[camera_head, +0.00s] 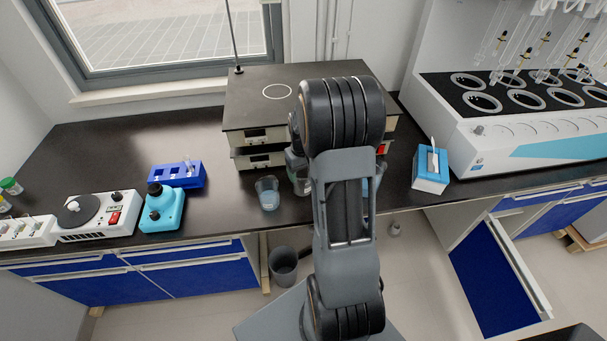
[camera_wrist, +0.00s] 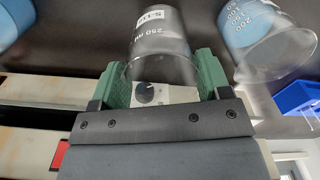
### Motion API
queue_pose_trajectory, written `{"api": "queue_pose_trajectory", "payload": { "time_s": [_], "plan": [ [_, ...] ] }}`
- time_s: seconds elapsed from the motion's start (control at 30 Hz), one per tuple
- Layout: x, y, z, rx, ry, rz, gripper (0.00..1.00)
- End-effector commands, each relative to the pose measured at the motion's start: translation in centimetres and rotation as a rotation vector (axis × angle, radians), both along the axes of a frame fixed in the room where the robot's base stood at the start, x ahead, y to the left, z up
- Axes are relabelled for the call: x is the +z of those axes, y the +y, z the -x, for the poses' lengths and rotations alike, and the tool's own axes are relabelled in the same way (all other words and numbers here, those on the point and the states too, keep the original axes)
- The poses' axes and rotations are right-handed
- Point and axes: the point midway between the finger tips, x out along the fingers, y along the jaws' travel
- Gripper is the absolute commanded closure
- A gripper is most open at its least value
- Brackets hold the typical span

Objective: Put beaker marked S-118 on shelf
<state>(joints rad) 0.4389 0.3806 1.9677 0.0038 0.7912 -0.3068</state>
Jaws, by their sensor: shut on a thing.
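A clear beaker (camera_wrist: 160,40) stands between the green fingers of my gripper (camera_wrist: 163,78) in the wrist view, which looks upside down. Its print reads "250 ml" and a partly readable label that looks like S-11; the last character is unclear. My gripper is shut on this beaker. In the head view the beaker (camera_head: 302,182) is mostly hidden behind my arm, in front of the stacked hotplates. I cannot tell whether its base touches the bench. No shelf can be clearly made out.
A beaker with blue content (camera_head: 267,194) stands close on the left; it also shows in the wrist view (camera_wrist: 258,38). Another blue one (camera_head: 379,178) is partly hidden right of my arm. Stacked hotplates (camera_head: 255,112) stand behind. A blue tissue box (camera_head: 430,170) is at right.

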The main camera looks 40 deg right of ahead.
Motion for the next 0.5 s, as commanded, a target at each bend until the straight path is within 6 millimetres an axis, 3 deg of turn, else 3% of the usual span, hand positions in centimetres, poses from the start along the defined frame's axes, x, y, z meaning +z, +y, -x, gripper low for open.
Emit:
{"api": "queue_pose_trajectory", "payload": {
  "time_s": [0.2,0.5],
  "plan": [
    [-1.8,0.0,0.0,0.000,0.000,0.000,0.73],
    [-2.0,0.0,0.0,0.000,-0.001,0.000,0.73]
  ]
}}
